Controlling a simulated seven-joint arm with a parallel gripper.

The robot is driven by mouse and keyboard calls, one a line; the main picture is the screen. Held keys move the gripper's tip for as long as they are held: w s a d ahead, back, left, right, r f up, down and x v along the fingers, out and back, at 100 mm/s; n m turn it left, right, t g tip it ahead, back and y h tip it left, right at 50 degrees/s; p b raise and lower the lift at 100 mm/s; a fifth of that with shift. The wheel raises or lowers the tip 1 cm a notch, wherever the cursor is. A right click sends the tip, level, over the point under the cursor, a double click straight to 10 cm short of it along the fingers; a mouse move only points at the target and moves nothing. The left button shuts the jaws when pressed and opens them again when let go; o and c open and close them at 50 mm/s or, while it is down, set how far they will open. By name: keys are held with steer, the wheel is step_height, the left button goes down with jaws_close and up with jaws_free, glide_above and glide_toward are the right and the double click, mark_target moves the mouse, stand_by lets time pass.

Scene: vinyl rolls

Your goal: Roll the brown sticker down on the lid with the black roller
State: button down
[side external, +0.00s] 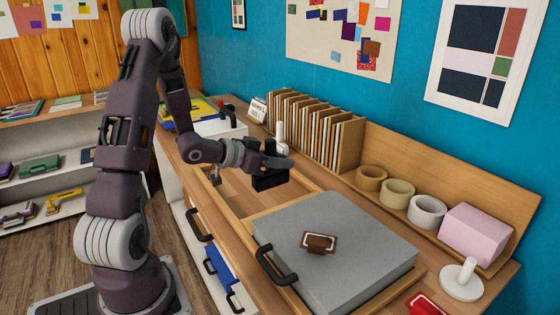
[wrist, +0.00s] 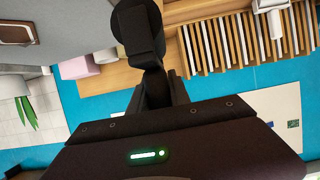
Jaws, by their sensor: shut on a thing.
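The brown sticker (side external: 320,243), with a pale border, lies on the grey lid (side external: 360,265) near its middle. It also shows at the upper left of the wrist view (wrist: 15,32). My gripper (side external: 277,166) is shut on the black roller (side external: 268,181) and holds it in the air. They are over the wooden frame, beyond the lid's far left edge and apart from the sticker. In the wrist view the black roller (wrist: 140,30) points up between the fingers. The fingers hide part of its handle.
A black handle (side external: 275,264) rises at the lid's left edge. Tape rolls (side external: 398,193), a pink block (side external: 475,234) and upright boards (side external: 305,130) line the back. The lid is otherwise clear.

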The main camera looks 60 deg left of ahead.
steer(key=d+r+m+g+h, duration=0.2)
steer(key=d+m+h, duration=0.2)
steer(key=d, duration=0.6)
steer(key=d+r+m+g+h, duration=0.2)
steer(key=d+m+h, duration=0.3)
steer(key=d, duration=0.6)
steer(key=shift+d+r+m+g+h, duration=0.3)
steer(key=shift+r+h, duration=0.2)
steer(key=shift+r, duration=0.2)
steer(key=shift+w+a, duration=0.1)
step_height(320, 180, down, 7)
steer(key=shift+f, duration=0.2)
